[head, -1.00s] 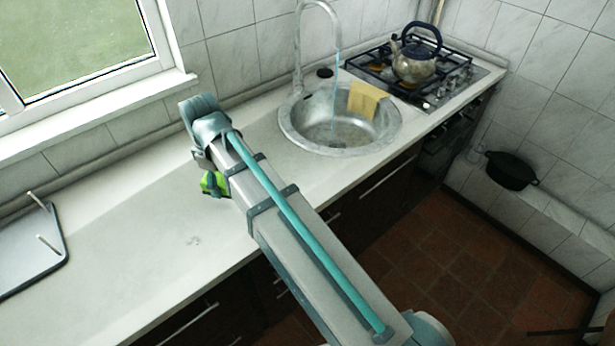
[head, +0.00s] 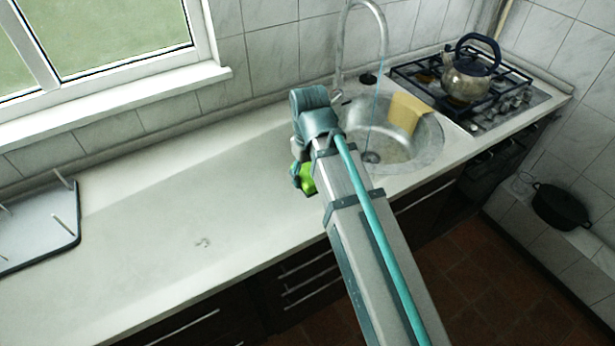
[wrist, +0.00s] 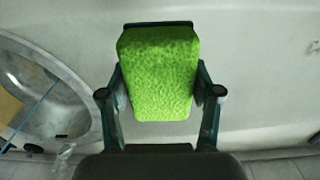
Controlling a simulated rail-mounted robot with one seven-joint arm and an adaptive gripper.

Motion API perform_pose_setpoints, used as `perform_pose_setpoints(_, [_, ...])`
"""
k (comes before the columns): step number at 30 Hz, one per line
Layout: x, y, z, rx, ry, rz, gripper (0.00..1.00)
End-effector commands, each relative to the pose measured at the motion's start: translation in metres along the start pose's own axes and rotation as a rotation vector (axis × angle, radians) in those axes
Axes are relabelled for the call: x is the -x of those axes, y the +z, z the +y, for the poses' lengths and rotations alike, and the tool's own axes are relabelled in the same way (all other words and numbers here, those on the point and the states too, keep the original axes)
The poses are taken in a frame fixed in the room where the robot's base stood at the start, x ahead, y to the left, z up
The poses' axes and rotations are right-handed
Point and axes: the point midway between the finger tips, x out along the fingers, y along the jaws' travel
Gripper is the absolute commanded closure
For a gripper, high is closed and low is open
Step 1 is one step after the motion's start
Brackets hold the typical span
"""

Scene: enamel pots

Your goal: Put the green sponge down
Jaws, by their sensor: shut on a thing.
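The green sponge (wrist: 159,75) is bright green and sits between the two fingers of my gripper (wrist: 160,98) in the wrist view. My gripper is shut on it, with a finger against each side. In the head view the sponge (head: 307,180) shows only in part, under the end of my arm, over the counter just left of the sink. My gripper (head: 301,172) is mostly hidden there by my arm. I cannot tell whether the sponge touches the counter.
The white counter (head: 150,240) is clear in the middle. The round sink (head: 425,150) has running water and a yellow cloth (head: 407,112) over its rim. A kettle (head: 468,82) stands on the stove. A dish rack (head: 40,232) is at far left.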

Motion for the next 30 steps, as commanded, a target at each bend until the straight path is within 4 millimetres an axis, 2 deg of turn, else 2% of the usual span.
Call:
perform_pose_setpoints(1, [-0.002, -0.015, 0.006, -0.001, -0.001, -0.003, 0.69])
perform_pose_setpoints(3, [-0.009, -0.029, 0.013, 0.000, -0.001, -0.003, 0.69])
perform_pose_setpoints(12, [-0.054, -0.056, 0.026, 0.001, 0.000, -0.002, 0.69])
perform_pose_setpoints(23, [-0.072, -0.069, 0.032, 0.001, 0.000, -0.001, 0.69])
perform_pose_setpoints(30, [-0.094, -0.067, 0.031, 0.002, 0.000, -0.002, 0.69])
